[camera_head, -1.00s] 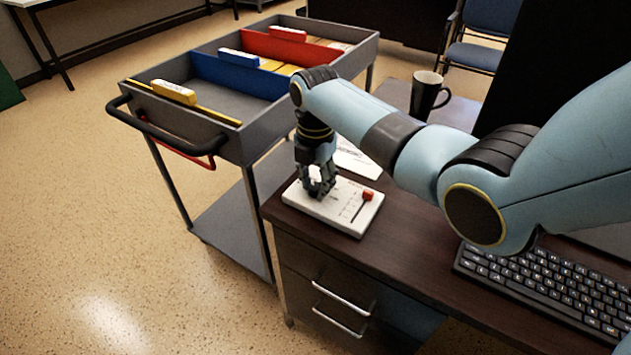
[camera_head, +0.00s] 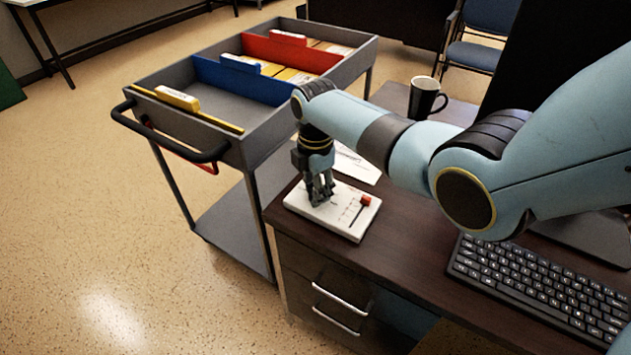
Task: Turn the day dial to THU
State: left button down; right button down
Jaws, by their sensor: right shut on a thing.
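A white panel (camera_head: 341,221) lies flat on the dark desk near its left corner. It has printed marks and a red slider knob (camera_head: 365,201) on its right part. My right gripper (camera_head: 320,199) points down at the left part of the panel, its fingers shut on the day dial. The fingers hide the dial, so its pointer and setting cannot be read. My left gripper is not in view.
A grey cart (camera_head: 262,121) with yellow, blue and red dividers stands left of the desk. A dark mug (camera_head: 425,98), a paper sheet (camera_head: 357,166) and a black keyboard (camera_head: 540,287) are on the desk. My right arm spans above the desk.

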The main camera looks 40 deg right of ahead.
jog(key=m+p, duration=0.2)
jog(key=m, duration=0.2)
jog(key=shift+m, duration=0.3)
jog(key=m+p, duration=0.1)
jog(key=m, duration=0.3)
jog(key=shift+m, duration=0.3)
jog(key=m+p, duration=0.1)
jog(key=m, duration=0.3)
jog(key=shift+m, duration=0.3)
jog(key=m+p, duration=0.1)
jog(key=m, duration=0.3)
jog(key=shift+m, duration=0.7)
jog(key=c, duration=1)
grip_release()
